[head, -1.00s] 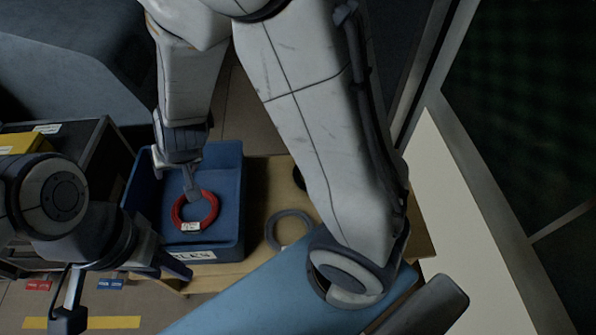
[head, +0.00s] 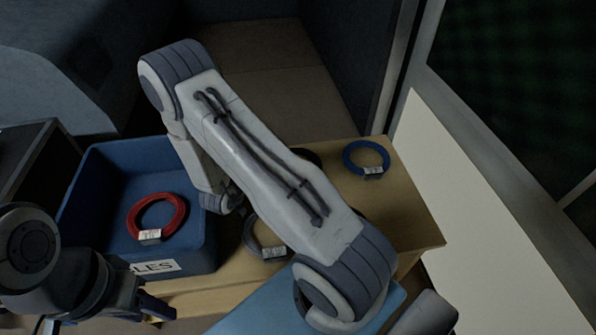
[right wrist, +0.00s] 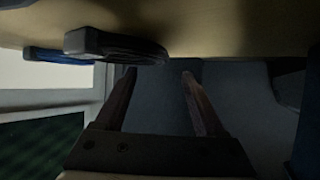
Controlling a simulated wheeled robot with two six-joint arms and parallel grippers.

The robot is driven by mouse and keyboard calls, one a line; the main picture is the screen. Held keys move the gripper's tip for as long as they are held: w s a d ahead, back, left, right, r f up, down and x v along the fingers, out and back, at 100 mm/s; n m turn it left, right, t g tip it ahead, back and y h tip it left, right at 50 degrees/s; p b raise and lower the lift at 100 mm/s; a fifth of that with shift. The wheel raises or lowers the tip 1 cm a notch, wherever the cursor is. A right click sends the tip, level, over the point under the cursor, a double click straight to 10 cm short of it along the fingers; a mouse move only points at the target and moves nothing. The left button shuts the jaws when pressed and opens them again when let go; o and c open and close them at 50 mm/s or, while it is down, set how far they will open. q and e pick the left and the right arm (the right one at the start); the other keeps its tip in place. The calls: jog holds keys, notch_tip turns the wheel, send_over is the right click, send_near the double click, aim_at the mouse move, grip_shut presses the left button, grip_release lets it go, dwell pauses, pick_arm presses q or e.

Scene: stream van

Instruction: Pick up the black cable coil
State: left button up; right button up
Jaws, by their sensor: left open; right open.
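The black cable coil (head: 309,156) lies on the wooden table, mostly hidden behind my right arm in the head view. The right wrist view shows the black coil (right wrist: 116,46) edge-on, at the upper left of the jaws. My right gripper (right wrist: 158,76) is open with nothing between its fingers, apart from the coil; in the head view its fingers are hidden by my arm. My left gripper (head: 105,313) is open and empty at the lower left, in front of the blue bin.
A red coil (head: 179,216) lies in the blue bin (head: 197,258). On the wooden table (head: 404,208) are a grey coil (head: 249,237), partly covered by my arm, and a blue coil (head: 385,158) at the back right. A pale panel (head: 470,190) stands right of the table.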

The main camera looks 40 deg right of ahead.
jog(key=shift+x, duration=1.1)
jog(key=b+x, duration=0.2)
jog(key=x, duration=0.2)
jog(key=shift+w+d+f, duration=0.15)
jog(key=shift+d, duration=0.15)
jog(key=shift+w+d, duration=0.1)
jog(key=shift+d, duration=0.15)
grip_shut()
jog(key=shift+f, duration=0.1)
